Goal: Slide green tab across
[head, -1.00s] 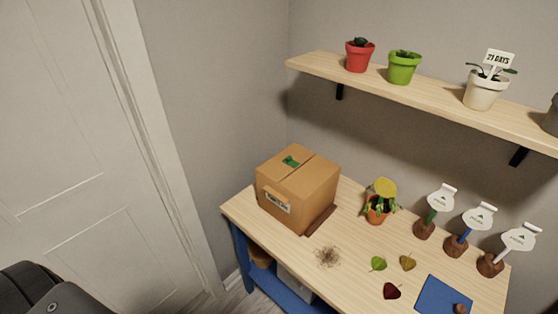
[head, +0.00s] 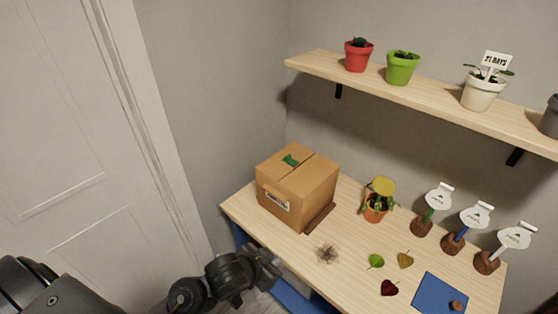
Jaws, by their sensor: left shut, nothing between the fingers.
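Three stands with brown bases and white rounded heads are at the right of the table; the leftmost has a green stem (head: 428,216), the middle one a blue stem (head: 462,234), the rightmost a pale stem (head: 494,254). A small green patch (head: 290,160) is on top of the cardboard box (head: 297,190). I cannot tell which green piece is the tab. My left gripper (head: 272,268) is shut and empty at the table's front left edge, below the box and well apart from both green pieces. My right gripper is out of view.
On the wooden table (head: 340,280) are a brown debris pile (head: 327,254), loose leaves (head: 376,261), a potted plant (head: 376,207) and a blue mat (head: 440,293). A shelf (head: 420,98) with several pots hangs above the back. A white door (head: 75,130) is at left.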

